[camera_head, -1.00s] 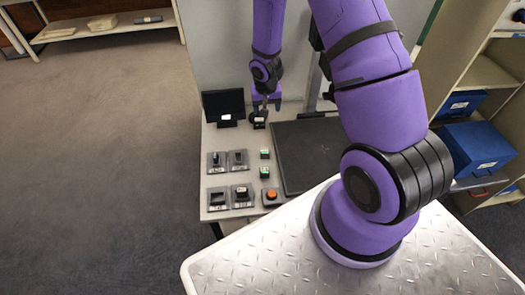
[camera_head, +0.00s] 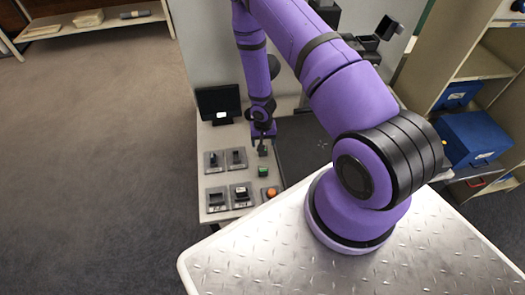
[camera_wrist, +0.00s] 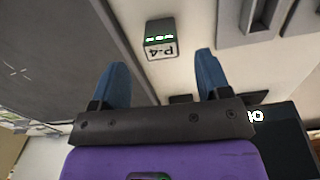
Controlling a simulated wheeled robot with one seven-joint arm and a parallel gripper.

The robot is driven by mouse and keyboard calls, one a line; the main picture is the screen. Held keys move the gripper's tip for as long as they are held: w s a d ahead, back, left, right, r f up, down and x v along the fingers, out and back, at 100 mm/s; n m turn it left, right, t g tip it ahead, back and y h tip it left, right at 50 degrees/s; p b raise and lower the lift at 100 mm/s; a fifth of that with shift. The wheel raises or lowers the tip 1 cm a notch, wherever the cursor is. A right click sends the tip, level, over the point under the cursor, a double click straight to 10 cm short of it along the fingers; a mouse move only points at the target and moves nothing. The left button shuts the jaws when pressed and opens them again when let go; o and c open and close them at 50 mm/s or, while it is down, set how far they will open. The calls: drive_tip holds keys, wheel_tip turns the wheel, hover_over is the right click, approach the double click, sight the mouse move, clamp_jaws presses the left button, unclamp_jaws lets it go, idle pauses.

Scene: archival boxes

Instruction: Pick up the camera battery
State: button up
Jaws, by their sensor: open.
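A small dark block with a green-lit strip and a white "P-4" label (camera_wrist: 160,40) lies on the pale table in the wrist view. It may be the camera battery, but I cannot be sure. My gripper (camera_wrist: 158,80) is open and empty, its two blue fingers apart, with the block ahead of the fingertips and not between them. In the head view my gripper (camera_head: 262,150) hangs over the table, hiding part of the middle row. A small green-topped block (camera_head: 262,171) shows just in front of it.
Grey trays holding dark items (camera_head: 236,158) stand left of the gripper, with more trays (camera_head: 241,195) nearer. An orange button (camera_head: 268,193) is at the front. A black monitor (camera_head: 219,103) stands at the back left. A dark pad (camera_head: 303,148) lies to the right.

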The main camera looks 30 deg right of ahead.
drive_tip(key=shift+a+f, duration=0.1)
drive_tip(key=shift+f, duration=3)
drive_tip(key=c, duration=1)
drive_tip(key=shift+r, duration=0.15)
